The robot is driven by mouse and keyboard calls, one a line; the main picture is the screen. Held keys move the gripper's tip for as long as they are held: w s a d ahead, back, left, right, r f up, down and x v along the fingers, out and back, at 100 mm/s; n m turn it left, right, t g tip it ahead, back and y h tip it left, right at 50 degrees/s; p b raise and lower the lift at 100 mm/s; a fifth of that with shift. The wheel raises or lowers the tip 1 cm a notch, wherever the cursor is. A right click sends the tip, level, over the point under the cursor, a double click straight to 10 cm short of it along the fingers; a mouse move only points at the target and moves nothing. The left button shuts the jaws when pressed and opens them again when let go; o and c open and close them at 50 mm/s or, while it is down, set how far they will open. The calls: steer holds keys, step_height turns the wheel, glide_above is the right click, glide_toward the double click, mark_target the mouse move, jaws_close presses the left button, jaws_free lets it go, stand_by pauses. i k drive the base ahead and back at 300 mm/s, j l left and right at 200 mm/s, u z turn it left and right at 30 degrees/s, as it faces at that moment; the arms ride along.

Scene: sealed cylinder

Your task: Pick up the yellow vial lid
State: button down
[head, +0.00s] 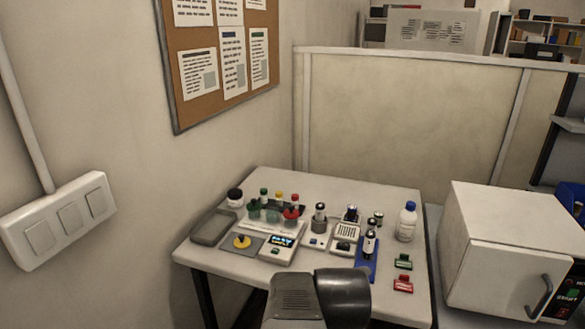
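A small yellow round piece (242,242), which looks like the yellow vial lid, lies on a flat grey square pad (254,251) at the front left of the white table. A second, smaller yellow cap (279,195) shows at the back, among green- and red-topped vials. I cannot tell for sure which of the two is the vial lid. Part of my arm shows at the bottom centre, in front of the table. My gripper is not in view.
Right of the pad is a device with a lit screen (281,241). A grey tray (213,228) is at the left edge, with a dark-lidded jar (235,198) behind. A white bottle (407,222) and a blue stand (367,262) are farther right. A white oven (505,255) stands beside the table.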

mark_target(243, 243)
steer(key=i+u, duration=0.25)
steer(key=u, duration=0.15)
steer(key=i+u, duration=0.35)
steer(key=i+l+u, duration=0.1)
steer(key=u, duration=0.3)
steer(key=i, duration=0.1)
